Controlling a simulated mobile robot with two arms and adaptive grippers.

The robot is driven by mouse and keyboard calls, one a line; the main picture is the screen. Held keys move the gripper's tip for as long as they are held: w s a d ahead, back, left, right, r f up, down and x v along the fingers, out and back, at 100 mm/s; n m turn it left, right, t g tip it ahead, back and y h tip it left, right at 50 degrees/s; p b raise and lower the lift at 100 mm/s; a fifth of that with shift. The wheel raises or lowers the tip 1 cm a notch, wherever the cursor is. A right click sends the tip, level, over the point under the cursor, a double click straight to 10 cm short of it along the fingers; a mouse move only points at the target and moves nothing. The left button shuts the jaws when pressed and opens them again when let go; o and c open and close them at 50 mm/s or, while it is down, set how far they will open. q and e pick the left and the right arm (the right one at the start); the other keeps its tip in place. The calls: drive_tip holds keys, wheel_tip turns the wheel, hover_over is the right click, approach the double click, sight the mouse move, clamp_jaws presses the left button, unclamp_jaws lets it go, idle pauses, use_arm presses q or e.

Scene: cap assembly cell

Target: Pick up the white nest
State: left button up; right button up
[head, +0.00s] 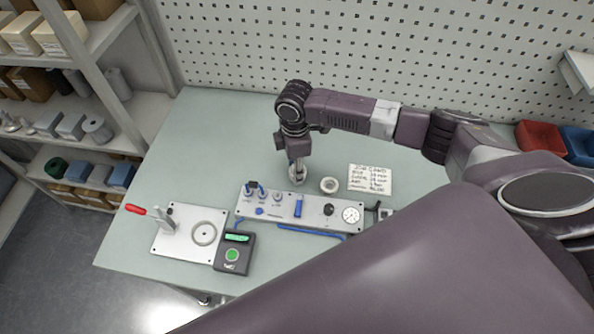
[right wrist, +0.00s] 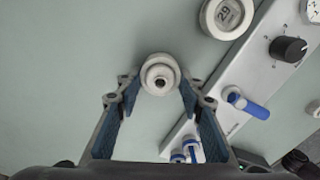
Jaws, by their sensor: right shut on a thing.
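My right gripper (head: 297,167) reaches down to the table behind the grey control panel. In the right wrist view its two blue-padded fingers (right wrist: 158,90) are closed on the white nest (right wrist: 160,72), a small round stepped piece with a dark centre hole, gripped at the fingertips. In the head view the nest (head: 297,180) shows only partly under the fingers. I cannot tell whether it touches the table. My left gripper is not in view.
A white round piece marked 29 (right wrist: 228,16) lies close to the right of the nest. The control panel (head: 315,208) with knobs and gauge is in front. A plate with a red-handled clamp (head: 190,231) stands left, beside a dark green-button box (head: 234,253). A paper card (head: 370,179) lies right.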

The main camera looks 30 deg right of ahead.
wheel_tip(320, 180, up, 20)
drive_tip(key=b, duration=0.4)
use_arm(q)
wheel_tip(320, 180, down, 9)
drive_tip(key=b, duration=0.4)
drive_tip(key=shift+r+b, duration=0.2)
drive_tip(key=shift+b, duration=0.1)
use_arm(e)
drive_tip(key=s+a+f+m, duration=0.2)
drive_tip(key=s+m, duration=0.4)
drive_tip(key=m, duration=0.1)
drive_tip(key=s+a+f+m, duration=0.2)
drive_tip(key=s+m, duration=0.4)
drive_tip(key=m, duration=0.2)
drive_tip(key=shift+s+a+f, duration=0.3)
drive_tip(key=shift+a+f, duration=0.05)
drive_tip(key=shift+a, duration=0.05)
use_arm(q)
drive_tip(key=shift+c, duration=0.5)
